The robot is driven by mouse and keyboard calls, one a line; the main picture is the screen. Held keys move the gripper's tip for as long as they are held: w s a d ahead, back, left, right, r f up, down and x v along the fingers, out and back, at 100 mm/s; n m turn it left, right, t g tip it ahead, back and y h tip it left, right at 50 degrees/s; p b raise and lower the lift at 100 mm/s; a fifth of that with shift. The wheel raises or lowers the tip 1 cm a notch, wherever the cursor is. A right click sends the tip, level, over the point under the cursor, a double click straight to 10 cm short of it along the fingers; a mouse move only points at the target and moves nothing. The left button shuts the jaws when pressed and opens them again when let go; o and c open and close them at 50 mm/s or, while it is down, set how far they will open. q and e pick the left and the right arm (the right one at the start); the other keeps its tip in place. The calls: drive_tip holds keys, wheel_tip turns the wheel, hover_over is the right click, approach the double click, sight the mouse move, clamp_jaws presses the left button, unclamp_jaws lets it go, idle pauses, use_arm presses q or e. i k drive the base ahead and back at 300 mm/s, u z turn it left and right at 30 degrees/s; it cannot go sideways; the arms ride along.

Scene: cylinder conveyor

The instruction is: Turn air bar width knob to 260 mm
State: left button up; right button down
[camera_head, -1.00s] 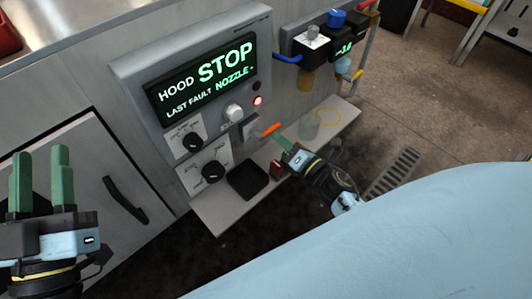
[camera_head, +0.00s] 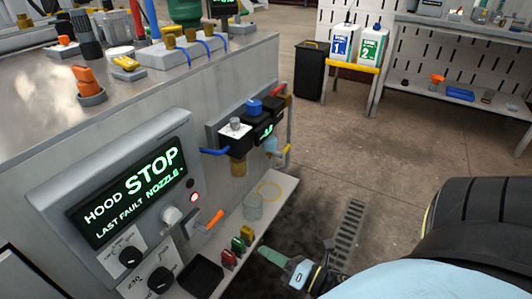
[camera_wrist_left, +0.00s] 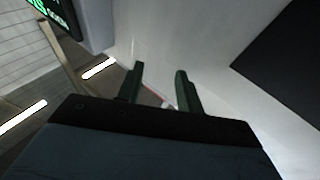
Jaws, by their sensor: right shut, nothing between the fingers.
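The control panel (camera_head: 112,185) is at the lower left of the head view, its screen reading STOP. Two black dial knobs, an upper one (camera_head: 130,257) and a lower one (camera_head: 160,280), sit below the screen. Their scales are too small to read surely, so I cannot tell which sets air bar width. My right gripper (camera_head: 266,254) is shut and empty, in front of the shelf and right of the knobs, apart from them. My left gripper is outside the head view. In the left wrist view the left gripper (camera_wrist_left: 159,82) is open, its two green fingers apart before a pale surface.
The shelf (camera_head: 228,224) below holds a black tray (camera_head: 201,276), small coloured items and a clear cup. An air regulator (camera_head: 236,135) projects on the right. Open floor lies beyond.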

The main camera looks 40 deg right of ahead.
sight(162, 278)
drive_tip(key=k, duration=1.5)
